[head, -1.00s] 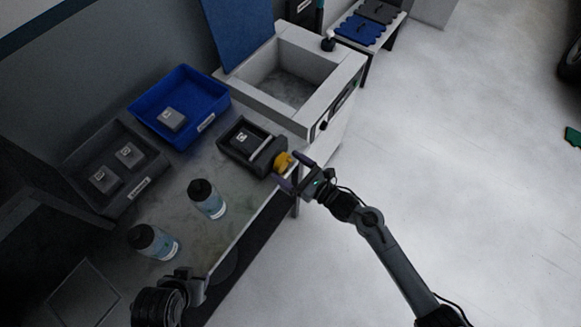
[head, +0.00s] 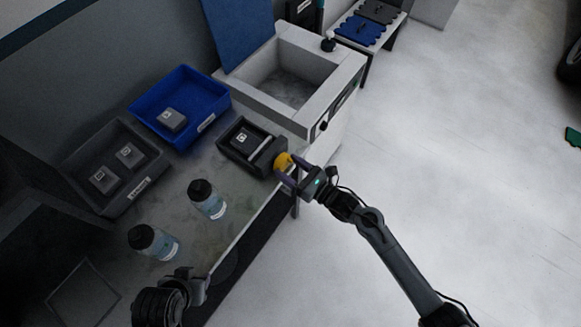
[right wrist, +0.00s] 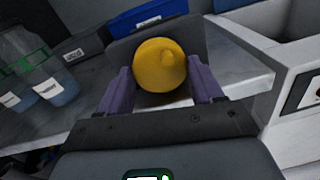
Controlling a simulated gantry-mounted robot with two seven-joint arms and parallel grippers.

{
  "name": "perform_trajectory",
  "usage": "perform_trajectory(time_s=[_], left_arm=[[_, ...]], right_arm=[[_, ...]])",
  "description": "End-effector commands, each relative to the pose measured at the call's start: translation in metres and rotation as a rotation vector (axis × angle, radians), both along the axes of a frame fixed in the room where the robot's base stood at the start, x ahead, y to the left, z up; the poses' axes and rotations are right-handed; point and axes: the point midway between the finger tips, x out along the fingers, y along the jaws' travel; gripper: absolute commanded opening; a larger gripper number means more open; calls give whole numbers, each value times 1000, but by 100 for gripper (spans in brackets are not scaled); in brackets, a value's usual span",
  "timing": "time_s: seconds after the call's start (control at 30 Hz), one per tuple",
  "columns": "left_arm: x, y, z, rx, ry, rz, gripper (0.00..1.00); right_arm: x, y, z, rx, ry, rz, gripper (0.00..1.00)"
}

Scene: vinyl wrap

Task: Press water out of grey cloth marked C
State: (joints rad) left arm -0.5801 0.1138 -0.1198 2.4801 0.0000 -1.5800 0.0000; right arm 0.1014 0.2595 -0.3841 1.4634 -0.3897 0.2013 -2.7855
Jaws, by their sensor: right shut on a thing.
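A dark press (head: 262,164) stands near the front edge of the counter, with a grey cloth marked C (head: 242,139) in its tray. A yellow knob (head: 283,161) sticks out of the press on the side toward my right arm. My right gripper (head: 286,169) is shut on this knob, one finger on each side. In the right wrist view, the yellow knob (right wrist: 160,65) sits between the purple fingers of the right gripper (right wrist: 162,88). My left gripper (head: 192,282) is at the bottom of the head view, dark and away from the press; its fingers are unclear.
A blue bin (head: 222,103) and a grey bin (head: 72,162) hold more marked grey cloths. Two bottles (head: 206,200) (head: 155,243) stand in front of them. A sink (head: 335,72) lies beyond the press. The floor at right is mostly clear.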

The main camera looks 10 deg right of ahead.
Motion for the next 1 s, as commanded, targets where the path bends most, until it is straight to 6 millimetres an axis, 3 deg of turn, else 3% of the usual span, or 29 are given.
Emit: perform_trajectory(time_s=[0.6, 1.0], left_arm=[[0, 3, 5, 11, -1, -8, 38], [0, 0, 6, -1, -1, 1, 38]], right_arm=[[0, -1, 1, 284, 307, 0, 35], [0, 0, 1, 346, 372, 0, 35]])
